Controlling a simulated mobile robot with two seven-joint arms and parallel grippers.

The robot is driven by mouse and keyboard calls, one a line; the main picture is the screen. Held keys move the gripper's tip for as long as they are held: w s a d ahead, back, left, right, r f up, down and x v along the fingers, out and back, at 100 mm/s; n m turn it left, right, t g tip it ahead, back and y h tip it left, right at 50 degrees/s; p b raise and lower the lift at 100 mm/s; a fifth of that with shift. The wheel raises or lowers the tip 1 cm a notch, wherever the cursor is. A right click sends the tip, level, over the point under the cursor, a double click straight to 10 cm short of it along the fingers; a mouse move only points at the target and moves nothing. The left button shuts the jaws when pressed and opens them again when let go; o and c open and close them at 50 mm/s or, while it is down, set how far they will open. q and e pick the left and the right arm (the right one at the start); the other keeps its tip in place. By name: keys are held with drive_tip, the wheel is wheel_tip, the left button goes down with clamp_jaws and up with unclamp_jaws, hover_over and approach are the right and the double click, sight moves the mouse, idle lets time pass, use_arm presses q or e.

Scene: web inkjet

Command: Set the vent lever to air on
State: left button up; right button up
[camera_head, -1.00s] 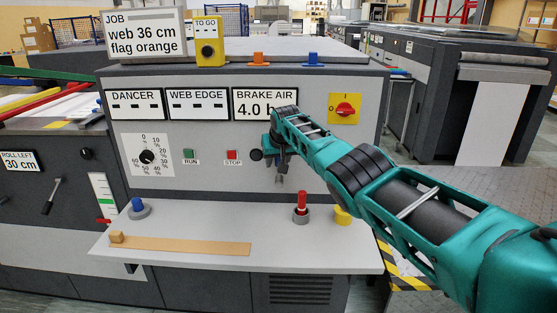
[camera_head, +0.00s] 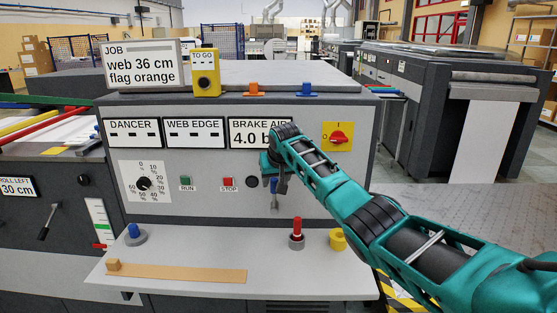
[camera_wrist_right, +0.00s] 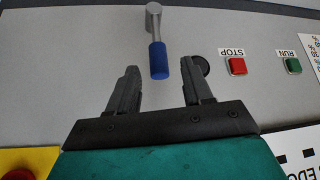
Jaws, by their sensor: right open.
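A lever with a blue grip and a grey metal shaft (camera_head: 275,187) sits on the grey front panel, below the BRAKE AIR display. In the right wrist view, which looks upside down, its blue grip (camera_wrist_right: 158,62) lies between the fingertips, with the shaft's pivot beyond them. In the head view the grip points up from the pivot. No vent or air-on label is readable. My right gripper (camera_head: 275,176) is open around the grip's end, with a gap on each side. My left gripper is not in view.
A red STOP button (camera_head: 229,182), a green RUN button (camera_head: 186,183) and a black knob (camera_head: 252,182) are left of the lever. A red rotary switch (camera_head: 339,138) is up right. Below, a shelf (camera_head: 205,250) carries a red-topped post (camera_head: 297,230) and a yellow knob (camera_head: 338,240).

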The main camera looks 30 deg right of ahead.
drive_tip(key=v, duration=0.8)
idle(0.4)
